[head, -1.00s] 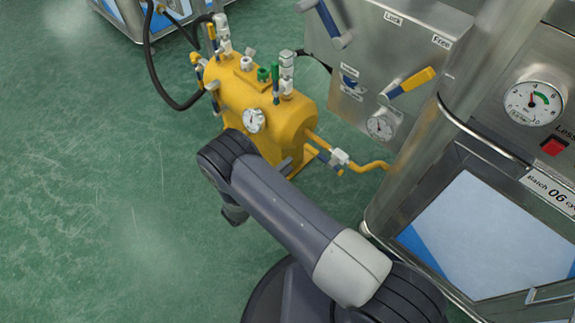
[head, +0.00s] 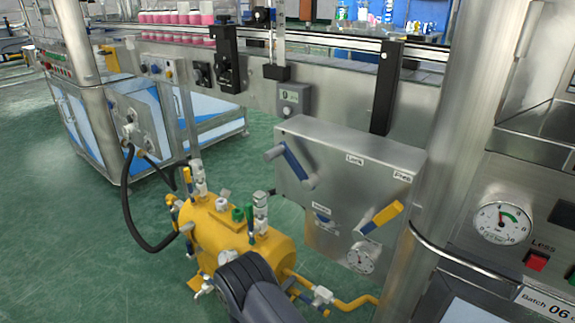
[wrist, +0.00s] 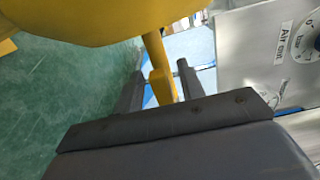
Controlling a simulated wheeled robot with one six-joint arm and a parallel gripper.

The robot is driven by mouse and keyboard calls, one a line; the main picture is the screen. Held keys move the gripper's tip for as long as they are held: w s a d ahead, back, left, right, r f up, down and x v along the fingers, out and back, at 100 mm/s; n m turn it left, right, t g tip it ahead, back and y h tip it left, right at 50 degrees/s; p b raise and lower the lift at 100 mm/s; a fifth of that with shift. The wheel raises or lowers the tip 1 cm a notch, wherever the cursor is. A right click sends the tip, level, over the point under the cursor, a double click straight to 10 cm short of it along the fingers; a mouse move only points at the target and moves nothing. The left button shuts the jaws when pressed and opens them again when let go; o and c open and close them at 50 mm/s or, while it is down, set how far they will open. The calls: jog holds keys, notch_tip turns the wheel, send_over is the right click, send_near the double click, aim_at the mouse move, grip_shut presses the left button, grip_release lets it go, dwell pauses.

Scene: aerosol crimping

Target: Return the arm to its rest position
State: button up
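My gripper (wrist: 160,84) shows in the wrist view with its two dark fingers apart, so it is open. A yellow pipe (wrist: 160,65) under the yellow tank (wrist: 80,18) shows between the fingers, with gaps on both sides; nothing appears held. In the head view, a dark link of my arm (head: 252,285) rises at the bottom in front of the yellow tank (head: 200,235). The gripper itself is hidden or out of frame there.
A steel control box (head: 330,165) with a yellow-handled lever (head: 385,215) stands right of the tank. A steel column (head: 455,130) is further right. A black hose (head: 130,215) loops left of the tank. Green floor (head: 60,260) is clear at left.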

dwell(0.4)
jog(key=shift+s+a+f, duration=0.1)
jog(key=shift+s, duration=0.05)
jog(key=p+v, duration=0.3)
jog(key=v, duration=0.7)
jog(key=b+x, duration=0.1)
jog(key=x, duration=0.2)
jog(key=b+x, duration=0.1)
jog(key=x, duration=0.3)
jog(key=b+x, duration=0.1)
jog(key=x, duration=0.2)
jog(key=shift+w+r, duration=0.2)
jog(key=shift+r, duration=0.05)
jog(key=shift+s+r+m+p, duration=0.1)
jog(key=shift+r+m+p, duration=0.4)
jog(key=shift+m, duration=0.3)
jog(key=shift+r, duration=0.1)
